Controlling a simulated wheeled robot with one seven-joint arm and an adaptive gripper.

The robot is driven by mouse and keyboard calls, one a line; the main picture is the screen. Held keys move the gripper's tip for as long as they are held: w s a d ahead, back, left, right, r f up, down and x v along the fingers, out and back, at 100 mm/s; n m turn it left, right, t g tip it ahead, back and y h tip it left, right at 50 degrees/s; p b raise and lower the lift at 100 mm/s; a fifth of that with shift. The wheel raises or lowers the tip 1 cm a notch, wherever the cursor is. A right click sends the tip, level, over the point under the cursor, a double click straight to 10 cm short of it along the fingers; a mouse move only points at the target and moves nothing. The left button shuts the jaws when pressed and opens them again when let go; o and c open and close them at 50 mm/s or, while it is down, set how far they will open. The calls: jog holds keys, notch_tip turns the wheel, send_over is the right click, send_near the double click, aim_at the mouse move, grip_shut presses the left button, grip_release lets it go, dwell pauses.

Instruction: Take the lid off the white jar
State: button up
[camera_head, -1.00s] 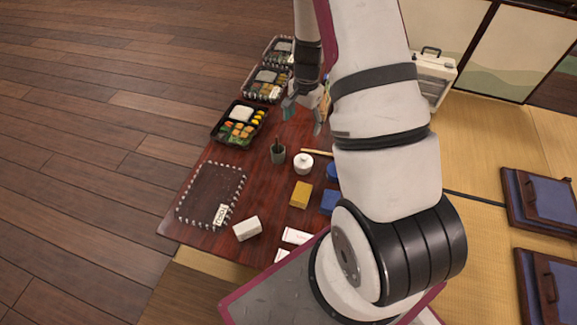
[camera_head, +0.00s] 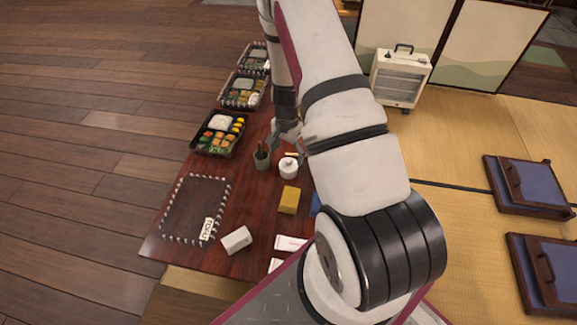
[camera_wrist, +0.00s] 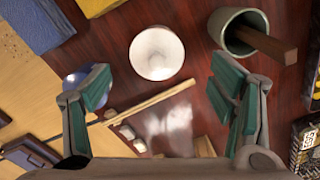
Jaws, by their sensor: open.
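The white jar (camera_head: 288,170) stands upright on the dark red table, with a small rounded top showing in the head view. My gripper (camera_head: 289,137) is just behind and above the jar in the head view. In the wrist view my gripper (camera_wrist: 162,98) has its teal-padded fingers spread wide with nothing between them. The jar lies ahead of the fingertips, apart from them.
A grey-green cup (camera_wrist: 230,38) holding a brown stick-like thing stands close beside the jar. A pale wooden stick (camera_wrist: 150,103) lies on the table under the gripper. A yellow box (camera_head: 289,200), a white box (camera_head: 236,240) and bento trays (camera_head: 207,147) stand around. The table's left front is clearer.

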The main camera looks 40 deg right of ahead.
aim_at(289, 161)
notch_tip(289, 161, down, 5)
jog(key=shift+s+d+r+b, duration=0.15)
jog(key=shift+r+b, duration=0.05)
jog(key=shift+b, duration=0.7)
jog(key=c, duration=1)
jog(key=shift+r, duration=0.15)
